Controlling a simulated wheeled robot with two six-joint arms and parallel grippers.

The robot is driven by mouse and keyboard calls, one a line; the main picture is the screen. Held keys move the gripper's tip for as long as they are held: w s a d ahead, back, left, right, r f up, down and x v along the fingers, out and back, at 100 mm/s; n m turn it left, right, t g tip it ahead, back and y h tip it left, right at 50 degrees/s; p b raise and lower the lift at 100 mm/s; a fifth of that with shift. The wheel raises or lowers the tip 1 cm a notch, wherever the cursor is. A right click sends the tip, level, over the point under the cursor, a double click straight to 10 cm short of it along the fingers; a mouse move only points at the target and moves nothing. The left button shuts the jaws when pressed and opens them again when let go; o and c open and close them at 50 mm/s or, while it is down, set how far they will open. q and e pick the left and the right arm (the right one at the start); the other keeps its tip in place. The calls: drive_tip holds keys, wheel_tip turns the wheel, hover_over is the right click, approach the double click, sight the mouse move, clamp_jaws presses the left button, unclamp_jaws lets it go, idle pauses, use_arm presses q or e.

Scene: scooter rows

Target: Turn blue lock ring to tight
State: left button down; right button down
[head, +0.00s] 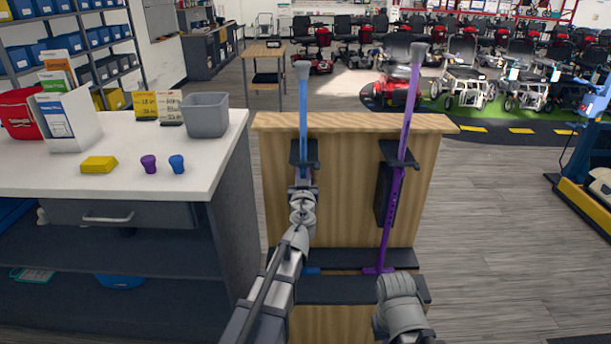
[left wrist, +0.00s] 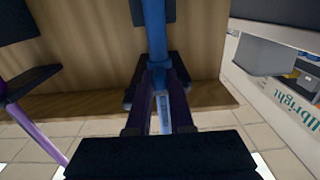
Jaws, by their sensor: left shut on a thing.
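A blue cane (head: 303,110) with a grey handle stands upright on the left of a wooden stand (head: 345,215), passing through a black bracket. My left gripper (head: 303,178) is at the cane just below the bracket. In the left wrist view the blue cane runs down between the two dark fingers of my left gripper (left wrist: 161,105), shut on it at a wider blue collar, which looks like the lock ring (left wrist: 159,70). The fingers hide part of the ring, and no tight mark can be made out.
A purple cane (head: 405,130) stands in the right bracket of the stand. A white counter (head: 215,165) at left holds a grey bin (head: 205,115), yellow block (head: 99,164), purple cap (head: 148,164) and blue cap (head: 177,164). Floor right of the stand is clear.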

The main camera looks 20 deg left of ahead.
use_arm(q)
drive_tip(key=shift+a+m+h, duration=0.2)
drive_tip(key=shift+m+h, duration=0.1)
drive_tip(key=shift+h, duration=0.1)
drive_tip(key=c, duration=0.8)
unclamp_jaws()
drive_tip(key=shift+s+d, duration=0.1)
drive_tip(key=v, duration=0.7)
drive_tip(key=shift+s, duration=0.25)
drive_tip(key=shift+f, duration=0.15)
